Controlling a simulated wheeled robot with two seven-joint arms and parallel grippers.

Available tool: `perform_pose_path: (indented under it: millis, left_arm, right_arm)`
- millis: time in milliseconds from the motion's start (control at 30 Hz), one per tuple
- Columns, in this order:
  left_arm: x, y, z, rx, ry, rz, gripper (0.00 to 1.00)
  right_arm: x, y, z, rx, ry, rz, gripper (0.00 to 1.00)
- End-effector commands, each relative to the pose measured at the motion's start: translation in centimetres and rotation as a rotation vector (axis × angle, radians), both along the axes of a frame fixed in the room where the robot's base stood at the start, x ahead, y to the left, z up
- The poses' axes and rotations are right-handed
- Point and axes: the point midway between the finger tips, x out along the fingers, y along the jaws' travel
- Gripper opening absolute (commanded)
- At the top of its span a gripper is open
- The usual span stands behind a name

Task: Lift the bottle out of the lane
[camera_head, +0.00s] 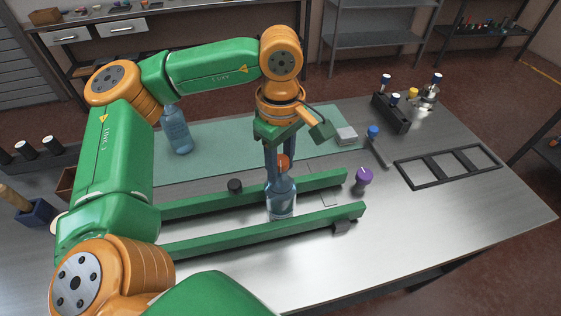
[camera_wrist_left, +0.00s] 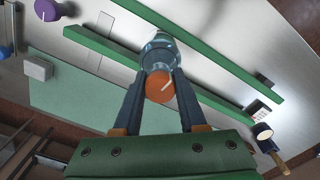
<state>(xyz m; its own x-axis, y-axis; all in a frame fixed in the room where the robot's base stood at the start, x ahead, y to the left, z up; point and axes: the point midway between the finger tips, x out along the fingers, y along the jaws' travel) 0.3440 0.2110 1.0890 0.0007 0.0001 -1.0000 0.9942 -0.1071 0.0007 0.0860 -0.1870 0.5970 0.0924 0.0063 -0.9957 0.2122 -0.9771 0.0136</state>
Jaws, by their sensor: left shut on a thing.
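The clear bluish bottle (camera_head: 281,202) with an orange cap stands upright between two green rails, the far rail (camera_head: 210,205) and the near rail (camera_head: 235,234), which form the lane. My left gripper (camera_head: 279,168) comes down from above and is shut on the bottle near its neck. In the left wrist view the fingers (camera_wrist_left: 160,78) sit on both sides of the bottle (camera_wrist_left: 160,48), with the orange cap between them. I cannot tell whether the bottle's base touches the table. My right gripper is not in view.
A second bottle (camera_head: 177,132) stands on the green mat (camera_head: 215,144) behind my left arm. A black cap (camera_head: 235,186) sits by the far rail, and a purple-topped thing (camera_head: 364,176) near the rails' right end. A black frame (camera_head: 405,174) lies at right. The front right table is clear.

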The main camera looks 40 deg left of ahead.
Motion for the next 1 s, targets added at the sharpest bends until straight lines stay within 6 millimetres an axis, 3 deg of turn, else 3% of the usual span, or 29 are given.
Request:
perform_pose_path:
  millis: [667, 700, 800, 1000]
  left_arm:
    - [0.02, 0.01, 0.02, 0.0, -0.001, 0.0, 0.0]
    - [0.02, 0.01, 0.02, 0.0, -0.001, 0.0, 0.3]
    - [0.02, 0.01, 0.02, 0.0, -0.001, 0.0, 0.03]
    - [0.01, 0.01, 0.03, 0.0, -0.001, 0.0, 0.0]
  right_arm:
    - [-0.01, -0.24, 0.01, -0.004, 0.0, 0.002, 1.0]
    - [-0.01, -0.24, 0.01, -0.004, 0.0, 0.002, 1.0]
    - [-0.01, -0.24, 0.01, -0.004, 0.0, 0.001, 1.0]
    - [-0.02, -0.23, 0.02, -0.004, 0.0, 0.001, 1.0]
